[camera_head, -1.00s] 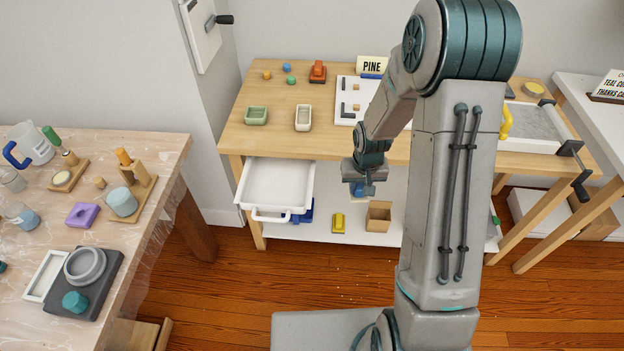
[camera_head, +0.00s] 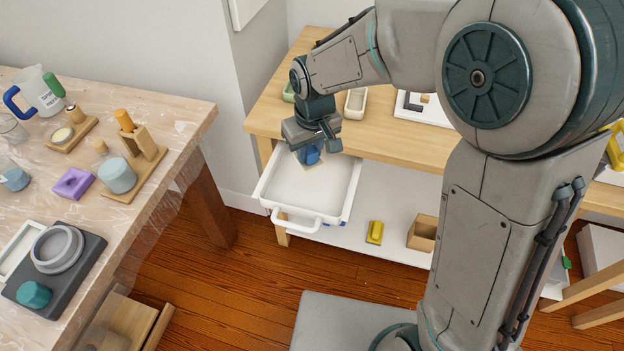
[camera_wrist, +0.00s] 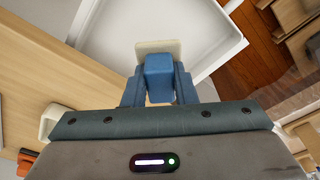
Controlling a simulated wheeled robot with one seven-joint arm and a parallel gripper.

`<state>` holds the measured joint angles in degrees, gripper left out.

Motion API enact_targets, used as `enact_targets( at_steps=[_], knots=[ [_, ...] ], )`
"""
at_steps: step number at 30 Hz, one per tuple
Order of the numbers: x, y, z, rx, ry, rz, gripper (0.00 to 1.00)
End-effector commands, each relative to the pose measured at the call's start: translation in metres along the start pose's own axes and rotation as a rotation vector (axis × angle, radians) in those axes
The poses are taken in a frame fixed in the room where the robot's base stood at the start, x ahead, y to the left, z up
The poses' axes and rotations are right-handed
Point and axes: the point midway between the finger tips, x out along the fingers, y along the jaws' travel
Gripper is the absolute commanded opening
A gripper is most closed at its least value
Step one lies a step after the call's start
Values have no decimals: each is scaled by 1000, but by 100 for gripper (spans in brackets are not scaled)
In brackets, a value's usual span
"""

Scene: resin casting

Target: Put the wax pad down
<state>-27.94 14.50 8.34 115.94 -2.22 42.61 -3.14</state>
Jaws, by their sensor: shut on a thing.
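The wax pad is a blue block (camera_wrist: 158,72) with a pale cream slab (camera_wrist: 157,46) at its far end. My gripper (camera_wrist: 158,90) is shut on the blue block, with a blue finger on either side of it. In the head view my gripper (camera_head: 318,143) and the blue block (camera_head: 308,153) are over the back part of an open, empty white drawer (camera_head: 347,207). The pad appears raised above the drawer floor, but its exact height cannot be told. The drawer also shows in the wrist view (camera_wrist: 206,32).
The wooden bench top (camera_head: 395,142) lies just behind and above the drawer. A lower white shelf holds a yellow object (camera_head: 375,232) and an open cardboard box (camera_head: 422,233). At left, a plastic-covered table (camera_head: 190,118) carries casting tools and a purple block (camera_head: 73,183).

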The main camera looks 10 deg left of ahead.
Motion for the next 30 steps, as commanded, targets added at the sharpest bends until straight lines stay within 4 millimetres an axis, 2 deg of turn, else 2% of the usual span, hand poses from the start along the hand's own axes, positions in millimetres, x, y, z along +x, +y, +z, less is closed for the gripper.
enact_targets(
  at_steps=[1, 6, 13, 19, 30],
  knots=[
    [12, -1, 3, -2, -7, -1, 7],
    [43, 0, 7, -1, -6, -1, 7],
    [61, 0, 8, -1, -4, 0, 7],
    [89, 0, 12, 0, -5, 0, 7],
    [95, 0, 12, 1, -2, 0, 7]
  ],
)
